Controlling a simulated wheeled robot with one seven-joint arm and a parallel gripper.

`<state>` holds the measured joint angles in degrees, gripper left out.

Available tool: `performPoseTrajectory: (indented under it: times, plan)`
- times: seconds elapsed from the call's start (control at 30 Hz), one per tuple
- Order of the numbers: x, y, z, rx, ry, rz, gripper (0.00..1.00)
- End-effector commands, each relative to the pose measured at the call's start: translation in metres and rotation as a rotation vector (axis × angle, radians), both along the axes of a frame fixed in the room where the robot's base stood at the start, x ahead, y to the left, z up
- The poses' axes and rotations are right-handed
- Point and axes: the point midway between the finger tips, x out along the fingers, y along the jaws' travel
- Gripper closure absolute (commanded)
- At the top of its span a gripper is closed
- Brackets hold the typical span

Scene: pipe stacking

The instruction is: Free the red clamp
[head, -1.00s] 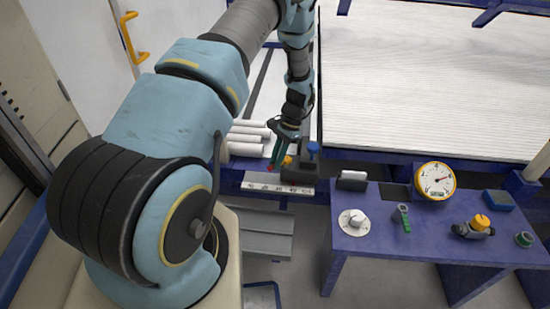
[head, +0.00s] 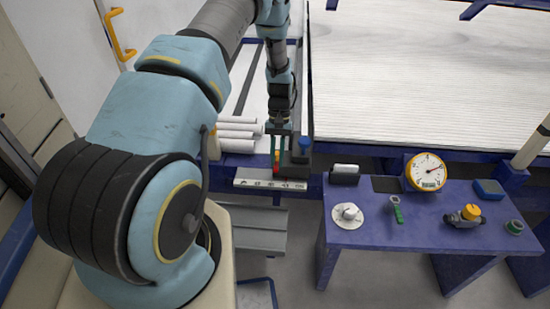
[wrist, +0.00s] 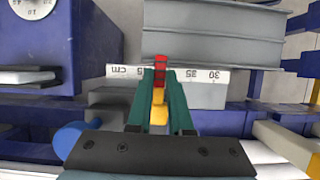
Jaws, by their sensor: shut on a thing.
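The red clamp (wrist: 161,62) has a red end and a yellow part below it in the wrist view. Its red end overlaps the white ruler (wrist: 121,71) in the picture; whether it still touches the ruler I cannot tell. In the head view the red clamp (head: 276,170) shows as a small red spot at the ruler (head: 257,182). My gripper (wrist: 161,78) has its green fingers on either side of the clamp and is shut on it. My gripper (head: 277,158) points down at the bench edge in the head view. The fingers partly hide the clamp.
A dark block with a blue knob (head: 305,144) stands close to the right of my gripper. White pipes (head: 238,134) lie to its left. A grey channel (head: 259,230) is below the ruler. A blue table (head: 370,231) with a dial gauge (head: 426,172) stands at right.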

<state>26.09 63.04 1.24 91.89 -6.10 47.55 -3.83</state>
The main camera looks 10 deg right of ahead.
Motion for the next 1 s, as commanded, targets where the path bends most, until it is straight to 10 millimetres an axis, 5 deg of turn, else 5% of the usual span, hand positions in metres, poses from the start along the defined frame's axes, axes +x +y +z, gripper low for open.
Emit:
performPoseTrajectory:
  times: [0.63, 0.67, 0.7, 0.9, 1.0]
  plan:
    - [-0.0003, -0.0027, 0.0002, -0.001, -0.002, 0.051, 1.00]
    - [-0.0004, -0.0027, 0.0003, -0.001, -0.002, 0.051, 0.79]
    - [-0.0004, -0.0027, 0.0003, -0.001, -0.002, 0.051, 0.75]
    - [-0.0003, -0.0024, 0.0002, 0.000, -0.001, 0.050, 0.52]
    - [-0.0004, -0.0023, 0.0001, -0.001, -0.001, 0.049, 0.51]
